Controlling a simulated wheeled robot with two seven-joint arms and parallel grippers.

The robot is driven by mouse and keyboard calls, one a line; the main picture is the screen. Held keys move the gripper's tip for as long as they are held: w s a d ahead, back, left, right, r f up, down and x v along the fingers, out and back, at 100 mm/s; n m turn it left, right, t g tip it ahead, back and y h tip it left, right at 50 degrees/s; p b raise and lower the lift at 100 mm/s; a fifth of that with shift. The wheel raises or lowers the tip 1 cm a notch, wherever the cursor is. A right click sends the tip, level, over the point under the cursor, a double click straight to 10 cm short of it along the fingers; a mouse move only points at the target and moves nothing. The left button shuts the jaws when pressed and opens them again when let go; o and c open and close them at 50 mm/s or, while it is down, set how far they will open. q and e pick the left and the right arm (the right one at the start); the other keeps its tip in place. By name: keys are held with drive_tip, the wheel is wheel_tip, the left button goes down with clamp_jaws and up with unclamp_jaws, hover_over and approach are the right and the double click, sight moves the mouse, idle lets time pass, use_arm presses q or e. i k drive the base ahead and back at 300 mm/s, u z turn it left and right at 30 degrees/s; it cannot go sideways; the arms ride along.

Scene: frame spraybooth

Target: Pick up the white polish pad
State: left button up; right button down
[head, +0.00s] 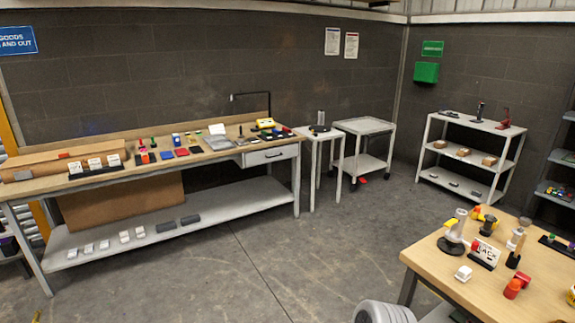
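Several small white blocks could be the white polish pad, and I cannot tell from this distance which one is. One small white block (463,273) lies on the near wooden table (535,300) at the right. Several small white blocks (104,244) lie in a row on the lower shelf (235,205) of the long workbench at the left, beside two dark grey blocks (190,220). A white flat piece (217,129) stands on the workbench top (50,186). Neither of my grippers is in view.
The workbench top holds cards, coloured blocks and tools. A white stand (318,134), a grey trolley (365,126) and a white shelf unit (473,125) stand along the back. The near table also carries a white-and-grey tool (455,232) and red-capped items. The floor (290,250) between is clear.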

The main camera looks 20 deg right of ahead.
sight(462, 275)
drive_tip(key=z, duration=0.95)
drive_tip(key=i, duration=1)
drive_tip(key=z, duration=1.2)
